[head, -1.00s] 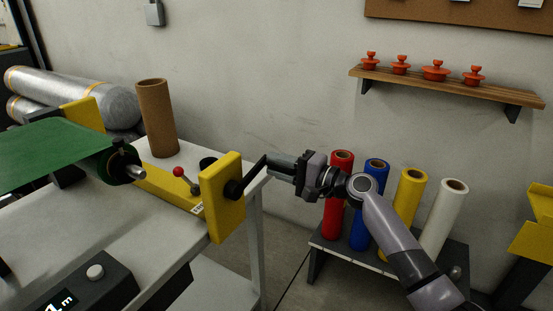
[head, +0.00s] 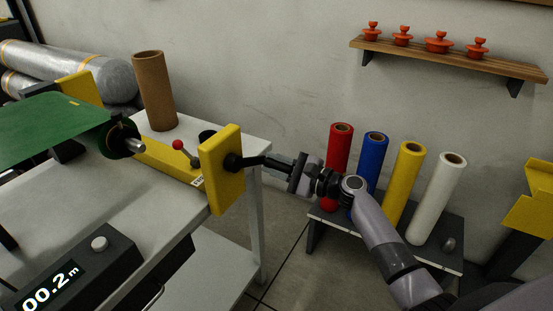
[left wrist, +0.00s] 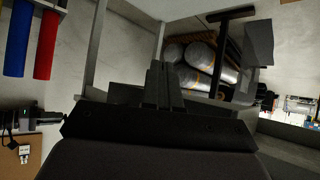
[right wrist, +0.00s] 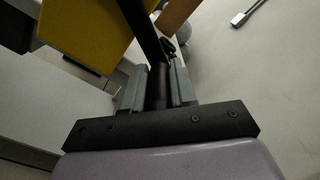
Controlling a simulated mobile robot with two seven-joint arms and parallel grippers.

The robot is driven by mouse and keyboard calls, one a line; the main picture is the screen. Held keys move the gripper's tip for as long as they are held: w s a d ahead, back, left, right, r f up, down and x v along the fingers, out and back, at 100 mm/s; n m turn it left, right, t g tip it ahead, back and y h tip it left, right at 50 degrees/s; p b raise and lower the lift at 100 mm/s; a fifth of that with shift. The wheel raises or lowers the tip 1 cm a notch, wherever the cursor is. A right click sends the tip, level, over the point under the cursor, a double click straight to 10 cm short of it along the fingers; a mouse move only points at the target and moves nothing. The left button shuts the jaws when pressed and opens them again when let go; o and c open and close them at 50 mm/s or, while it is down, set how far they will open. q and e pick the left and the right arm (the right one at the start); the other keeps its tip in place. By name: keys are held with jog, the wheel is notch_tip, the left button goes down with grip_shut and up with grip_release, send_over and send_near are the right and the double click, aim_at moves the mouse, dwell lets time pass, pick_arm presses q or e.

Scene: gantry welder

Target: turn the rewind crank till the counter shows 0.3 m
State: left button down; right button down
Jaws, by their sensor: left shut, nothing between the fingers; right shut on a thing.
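The black rewind crank (head: 252,160) sticks out from the yellow end block (head: 221,170) on the table. Its arm points to the right and slightly level in the head view. My right gripper (head: 285,166) is shut on the crank's handle; the right wrist view shows the dark handle (right wrist: 159,85) between its fingers. The counter (head: 52,285) at the lower left reads 00.2 m; its left edge is cut by the frame. My left gripper (left wrist: 163,85) is shut and empty in the left wrist view, and it is outside the head view.
A green sheet roll (head: 60,128), a brown cardboard tube (head: 154,92) and a red-knobbed lever (head: 186,151) are on the table. Red, blue, yellow and white rolls (head: 436,197) stand on a low rack to the right.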

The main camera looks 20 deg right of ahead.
jog(key=shift+s+f, duration=0.15)
jog(key=shift+f, duration=0.25)
jog(key=shift+a, duration=0.1)
jog(key=c, duration=0.9)
grip_release()
jog(key=shift+r, duration=0.15)
jog(key=v, duration=0.7)
